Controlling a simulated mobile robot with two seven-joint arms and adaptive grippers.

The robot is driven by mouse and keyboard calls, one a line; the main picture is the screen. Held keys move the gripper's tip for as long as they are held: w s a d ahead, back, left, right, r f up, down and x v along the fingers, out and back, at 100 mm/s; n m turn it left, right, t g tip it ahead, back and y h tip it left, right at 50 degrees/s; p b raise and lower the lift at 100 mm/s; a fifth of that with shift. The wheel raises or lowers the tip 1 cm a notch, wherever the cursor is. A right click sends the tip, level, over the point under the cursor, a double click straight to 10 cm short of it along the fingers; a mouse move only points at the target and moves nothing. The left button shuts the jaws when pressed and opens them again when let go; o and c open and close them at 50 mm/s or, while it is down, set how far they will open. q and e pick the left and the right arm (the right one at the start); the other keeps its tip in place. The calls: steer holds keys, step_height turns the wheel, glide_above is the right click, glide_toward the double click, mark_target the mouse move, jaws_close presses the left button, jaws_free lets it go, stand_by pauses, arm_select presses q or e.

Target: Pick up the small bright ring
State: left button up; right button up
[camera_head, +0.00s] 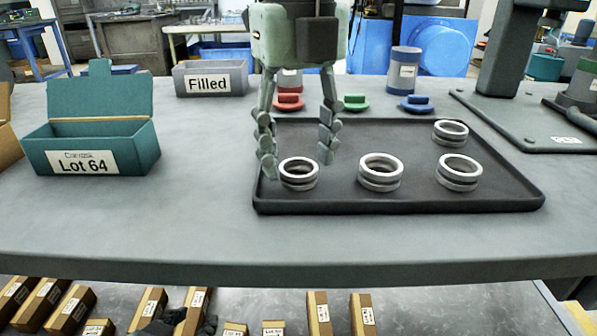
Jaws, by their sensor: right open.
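Several pale metal rings lie on the dark tray (400,207). The front-left ring (299,184) has a bright top rim and looks a little smaller than the front-middle ring (380,182) and the front-right ring (458,184). Another ring (450,138) lies at the back right. My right gripper (297,158) points down with its fingers spread, behind and above the front-left ring, and holds nothing. I cannot tell whether it touches this ring. Dark parts that look like my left gripper (181,326) show at the bottom edge, mostly cut off.
A teal "Lot 64" box (130,160) stands open at the left. A grey "Filled" bin (187,82) is behind it. Red (288,102), green (355,102) and blue (417,103) lids lie behind the tray. A machine base (535,125) is at the right. The table front is clear.

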steer(key=shift+f, duration=0.6)
steer(key=c, duration=1)
